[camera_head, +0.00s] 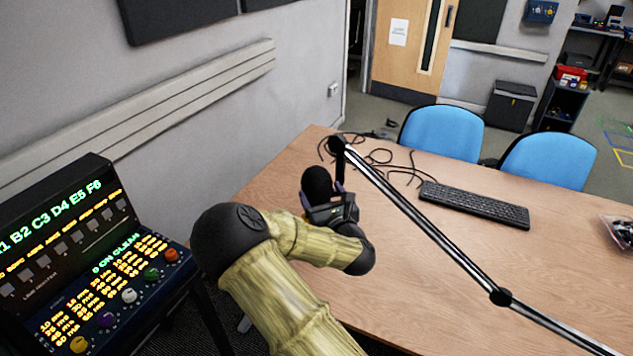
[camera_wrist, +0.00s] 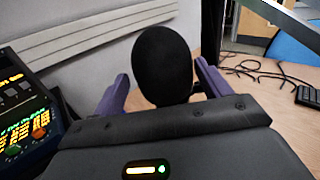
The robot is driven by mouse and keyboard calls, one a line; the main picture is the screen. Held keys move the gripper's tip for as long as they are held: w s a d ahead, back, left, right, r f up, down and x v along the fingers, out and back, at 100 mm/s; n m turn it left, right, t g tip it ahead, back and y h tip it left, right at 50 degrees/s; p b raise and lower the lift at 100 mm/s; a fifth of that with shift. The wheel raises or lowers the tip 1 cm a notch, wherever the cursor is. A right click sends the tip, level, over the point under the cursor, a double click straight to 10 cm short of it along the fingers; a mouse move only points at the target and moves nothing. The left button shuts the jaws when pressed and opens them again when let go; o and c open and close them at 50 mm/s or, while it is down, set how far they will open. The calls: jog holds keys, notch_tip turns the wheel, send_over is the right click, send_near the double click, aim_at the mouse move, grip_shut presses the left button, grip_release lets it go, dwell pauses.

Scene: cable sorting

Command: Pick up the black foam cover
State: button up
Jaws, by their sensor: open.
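The black foam cover (camera_head: 317,183) is a dark rounded ball over the wooden table, near the end of a jointed boom arm. In the wrist view the foam cover (camera_wrist: 162,65) stands upright in the middle, just beyond my gripper. My gripper (camera_head: 322,195) has purple fingers and is open. In the wrist view the two fingers of my gripper (camera_wrist: 160,85) stand on either side of the foam cover, with a visible gap on the right. Contact on the left is hard to tell. The lower end of the cover is partly hidden by the gripper body.
The silver and black boom arm (camera_head: 430,220) crosses over the table (camera_head: 440,290) to the right. Black cables (camera_head: 378,158) lie behind the cover, and a keyboard (camera_head: 475,204) lies to the right. A lit control console (camera_head: 95,260) stands at left. Blue chairs (camera_head: 442,132) stand behind the table.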

jog(key=p+x, duration=0.1)
jog(key=x, duration=0.3)
jog(key=shift+d+r, duration=0.1)
dwell(0.3)
jog(key=c, duration=0.7)
jog(key=shift+r, duration=0.1)
jog(key=shift+c, duration=0.2)
notch_tip(320, 180, up, 18)
jog(key=shift+b, duration=0.4)
notch_tip(320, 180, up, 9)
jog(key=p, duration=0.6)
send_over(321, 190)
jog(key=w, duration=0.3)
jog(key=shift+s+a+r, duration=0.15)
jog(key=shift+s+a, duration=0.1)
jog(key=shift+a, duration=0.15)
dwell(0.7)
